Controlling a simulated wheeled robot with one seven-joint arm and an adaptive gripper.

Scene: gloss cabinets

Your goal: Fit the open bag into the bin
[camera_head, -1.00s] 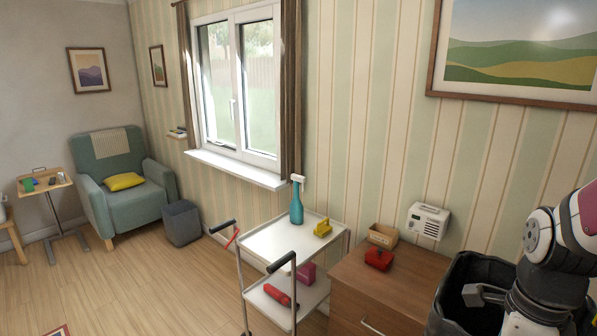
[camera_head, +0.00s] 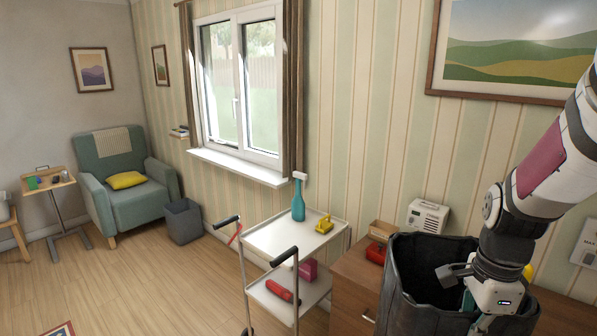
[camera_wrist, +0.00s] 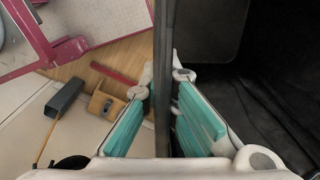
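The open black bag (camera_head: 410,300) is at the lower right of the head view, mouth upward, in front of the wooden cabinet. My gripper (camera_head: 474,318) reaches down at its near right rim. In the wrist view my gripper's teal-padded fingers (camera_wrist: 163,85) stand either side of the thin dark bag wall (camera_wrist: 166,30), the tips close against it. The bag's dark inside (camera_wrist: 270,90) fills the right of that view. The dark grey bin (camera_head: 184,222) stands on the floor beside the armchair, far left of the bag. The bag's bottom is out of view.
A white trolley (camera_head: 262,240) with a teal bottle (camera_head: 298,203) stands between bag and bin. The wooden cabinet (camera_head: 352,290) carries a red box (camera_head: 376,253) and a white radio (camera_head: 428,215). The wooden floor (camera_head: 150,280) is open at left.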

